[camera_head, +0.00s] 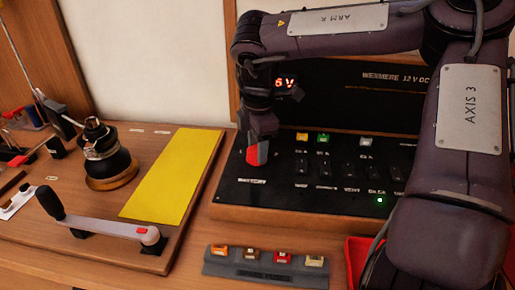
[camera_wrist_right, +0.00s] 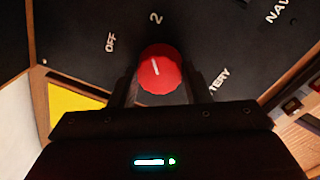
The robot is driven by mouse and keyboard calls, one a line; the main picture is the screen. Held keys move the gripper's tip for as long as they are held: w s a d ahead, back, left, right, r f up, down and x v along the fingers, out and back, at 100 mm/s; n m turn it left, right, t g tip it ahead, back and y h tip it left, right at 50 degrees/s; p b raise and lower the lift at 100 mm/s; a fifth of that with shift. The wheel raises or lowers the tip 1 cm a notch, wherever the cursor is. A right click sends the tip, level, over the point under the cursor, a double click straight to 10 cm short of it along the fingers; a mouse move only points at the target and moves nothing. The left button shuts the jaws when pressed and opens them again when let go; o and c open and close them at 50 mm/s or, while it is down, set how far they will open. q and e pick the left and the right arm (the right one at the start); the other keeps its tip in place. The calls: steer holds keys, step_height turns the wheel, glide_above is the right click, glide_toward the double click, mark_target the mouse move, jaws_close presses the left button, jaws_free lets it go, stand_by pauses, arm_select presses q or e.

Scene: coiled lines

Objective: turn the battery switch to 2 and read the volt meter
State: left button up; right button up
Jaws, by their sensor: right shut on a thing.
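The battery switch is a round red knob (camera_head: 257,155) at the left of the black panel, under my right gripper (camera_head: 258,138). In the right wrist view the gripper's fingers stand on both sides of the red knob (camera_wrist_right: 160,72), shut on it. The knob's short white mark points up and slightly left, roughly toward the printed "2" (camera_wrist_right: 156,18); "OFF" (camera_wrist_right: 110,42) lies further left. The volt meter (camera_head: 286,82) shows red digits reading "6 V" at their right end; my right arm hides the rest. My left gripper is not in view.
Several small switches (camera_head: 324,168) and a green light (camera_head: 379,200) sit right of the knob. In front are a grey fuse holder (camera_head: 264,268) and a red tray (camera_head: 357,258). Left is a board with a winch (camera_head: 106,158), a crank handle (camera_head: 105,224) and a yellow pad (camera_head: 175,176).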

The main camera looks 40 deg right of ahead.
steer(key=shift+w+m, duration=0.1)
steer(key=shift+m, duration=0.5)
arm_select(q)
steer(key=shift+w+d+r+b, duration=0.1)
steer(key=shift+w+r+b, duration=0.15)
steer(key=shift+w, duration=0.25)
arm_select(e)
steer(key=shift+m, duration=0.5)
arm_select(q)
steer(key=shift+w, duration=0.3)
arm_select(e)
steer(key=shift+r, duration=0.1)
steer(key=o, duration=0.8)
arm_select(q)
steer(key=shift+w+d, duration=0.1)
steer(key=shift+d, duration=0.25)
arm_select(e)
steer(key=shift+o, duration=0.9)
steer(key=r, duration=0.7)
steer(key=shift+s+a, duration=0.1)
steer(key=shift+s, duration=0.1)
steer(key=shift+r, duration=0.35)
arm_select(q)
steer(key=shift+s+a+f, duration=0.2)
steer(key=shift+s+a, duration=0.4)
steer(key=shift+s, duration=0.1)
